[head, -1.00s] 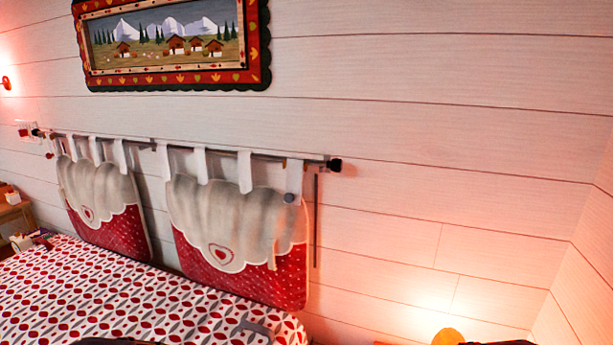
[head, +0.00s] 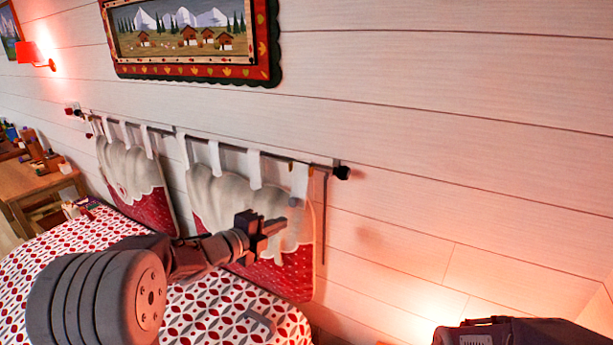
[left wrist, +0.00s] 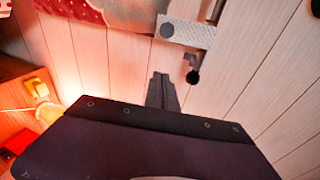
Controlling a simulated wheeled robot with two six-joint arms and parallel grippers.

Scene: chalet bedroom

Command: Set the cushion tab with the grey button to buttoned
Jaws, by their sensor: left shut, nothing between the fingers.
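The right cushion (head: 208,190), cream over red with a scalloped edge, hangs by white tabs from a wall rod. At its right end, a pale tab (head: 301,180) has a round grey button (head: 294,202) at its lower part. In the left wrist view the pale strip (left wrist: 195,33) shows with a round grey button (left wrist: 167,30) at its left end. I cannot tell whether the tab is fastened. My left gripper (head: 270,228) is shut and empty, in front of the cushion, left of and below the button. Its fingers (left wrist: 162,82) point toward the strip.
The black rod end (head: 342,172) sticks out right of the tab. A second cushion (head: 130,172) hangs at left. The patterned bed (head: 215,300) lies below, with a grey curved item (head: 258,320) near its edge. The wall right of the rod is clear.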

